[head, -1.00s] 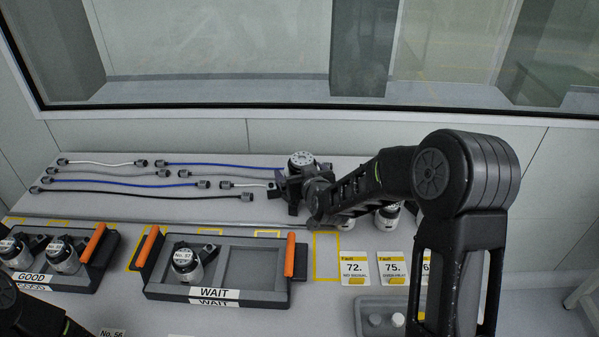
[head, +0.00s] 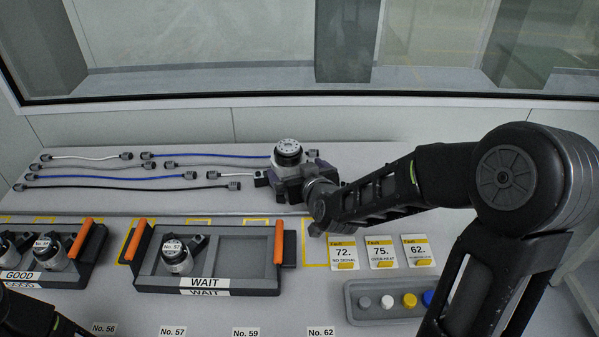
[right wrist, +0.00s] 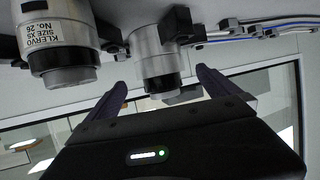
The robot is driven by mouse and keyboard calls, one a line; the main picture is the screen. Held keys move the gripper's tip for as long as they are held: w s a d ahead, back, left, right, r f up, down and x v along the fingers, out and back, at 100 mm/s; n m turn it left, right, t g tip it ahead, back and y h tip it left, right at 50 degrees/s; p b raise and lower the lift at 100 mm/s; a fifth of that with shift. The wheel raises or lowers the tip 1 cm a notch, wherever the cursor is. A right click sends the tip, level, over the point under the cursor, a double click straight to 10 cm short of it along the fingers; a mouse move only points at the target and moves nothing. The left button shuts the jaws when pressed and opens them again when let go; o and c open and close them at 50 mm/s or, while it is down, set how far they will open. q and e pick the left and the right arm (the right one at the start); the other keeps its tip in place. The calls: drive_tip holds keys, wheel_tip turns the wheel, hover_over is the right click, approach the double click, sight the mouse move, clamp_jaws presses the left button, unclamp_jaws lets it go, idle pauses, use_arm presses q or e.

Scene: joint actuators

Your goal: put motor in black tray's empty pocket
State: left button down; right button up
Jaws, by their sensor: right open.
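A silver and black motor (head: 288,153) stands upright on the rear bench. My right gripper (head: 283,182) is at it with purple fingers open; in the right wrist view the same motor (right wrist: 153,60) shows between the open fingers (right wrist: 160,82). I cannot tell whether they touch it. The dark WAIT tray (head: 205,283) with orange handles has motor No. 57 (head: 176,256) in its left pocket; its right pocket (head: 246,255) is empty. My left gripper is out of view; only part of that arm shows at bottom left.
The GOOD tray (head: 62,280) at left holds motors. Cables (head: 110,178) lie at the back left. Fault cards (head: 382,252) and a button box (head: 375,312) are at right. My right arm covers part of the bench.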

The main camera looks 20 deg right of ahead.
drive_tip(key=shift+v, duration=1.1)
drive_tip(key=shift+c, duration=0.3)
